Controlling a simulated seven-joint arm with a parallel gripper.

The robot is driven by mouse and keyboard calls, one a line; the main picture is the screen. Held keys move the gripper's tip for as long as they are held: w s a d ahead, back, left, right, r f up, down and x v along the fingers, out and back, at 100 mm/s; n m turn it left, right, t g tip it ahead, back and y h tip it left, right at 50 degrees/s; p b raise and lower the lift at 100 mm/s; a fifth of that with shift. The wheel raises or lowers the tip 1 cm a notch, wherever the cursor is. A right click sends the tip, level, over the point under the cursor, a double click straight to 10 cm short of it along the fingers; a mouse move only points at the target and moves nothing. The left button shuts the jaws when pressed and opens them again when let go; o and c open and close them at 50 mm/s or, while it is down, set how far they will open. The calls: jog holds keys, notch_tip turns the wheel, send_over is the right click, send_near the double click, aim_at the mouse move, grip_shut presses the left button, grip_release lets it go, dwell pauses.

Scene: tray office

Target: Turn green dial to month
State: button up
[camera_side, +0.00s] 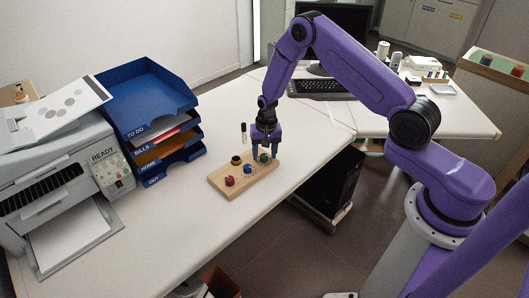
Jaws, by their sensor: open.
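A light wooden board (217,183) lies on the white desk and bears several small dials. The green dial (264,158) is at its right end. A red dial (229,181), a blue dial (248,169) and a dark brown dial (236,160) are beside it. My gripper (264,152) points down at the green dial, with its fingers open on either side of it. I cannot tell whether the fingers touch the dial. Any month marking is too small to read.
A dark marker-like cylinder (244,133) stands just behind the board. A blue letter tray stack (150,105) and a printer (60,180) stand to the left. A keyboard (320,88) and a monitor are behind. The desk in front of the board is clear.

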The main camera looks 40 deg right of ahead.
aim_at(266, 154)
jog(key=shift+f, duration=0.1)
grip_shut()
jog(key=shift+n, duration=2.7)
grip_release()
notch_tip(266, 154, up, 17)
jog(key=shift+d+r, duration=0.2)
jog(key=shift+d, duration=0.2)
